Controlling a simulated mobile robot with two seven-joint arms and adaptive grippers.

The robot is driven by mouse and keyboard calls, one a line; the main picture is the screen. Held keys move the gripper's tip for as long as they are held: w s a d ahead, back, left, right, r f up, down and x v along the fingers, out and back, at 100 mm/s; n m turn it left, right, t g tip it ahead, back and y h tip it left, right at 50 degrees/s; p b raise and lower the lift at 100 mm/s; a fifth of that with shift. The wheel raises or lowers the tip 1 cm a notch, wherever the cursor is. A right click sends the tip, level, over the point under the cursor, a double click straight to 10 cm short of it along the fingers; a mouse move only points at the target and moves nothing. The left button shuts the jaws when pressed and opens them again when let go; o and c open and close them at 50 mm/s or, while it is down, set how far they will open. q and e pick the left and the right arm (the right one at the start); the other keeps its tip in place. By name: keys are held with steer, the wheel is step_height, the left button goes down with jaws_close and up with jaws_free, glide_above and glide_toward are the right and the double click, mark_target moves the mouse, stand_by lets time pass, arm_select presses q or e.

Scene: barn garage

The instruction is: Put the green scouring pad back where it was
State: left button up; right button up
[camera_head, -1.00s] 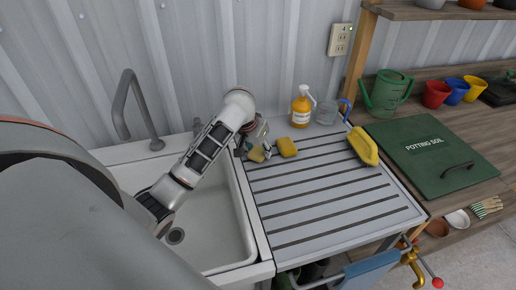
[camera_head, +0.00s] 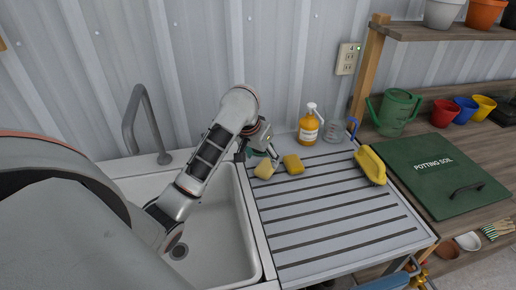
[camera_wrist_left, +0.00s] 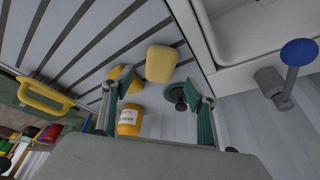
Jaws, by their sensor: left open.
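A round dark green pad-like thing with a dark knob (camera_wrist_left: 177,97) shows between my left fingers in the left wrist view; I take it for the green scouring pad. In the head view a bit of green (camera_head: 257,153) shows at the gripper, mostly hidden. My left gripper (camera_head: 268,152) is at the back left corner of the ribbed drainboard (camera_head: 330,215). It is open, with its fingers spread in the wrist view (camera_wrist_left: 158,95). I cannot tell whether either finger touches the pad. My right gripper is in neither view.
The sink (camera_head: 215,225) is left; the front drainboard is clear.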

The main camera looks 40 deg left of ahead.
arm_select(q)
steer(key=shift+v, duration=2.85)
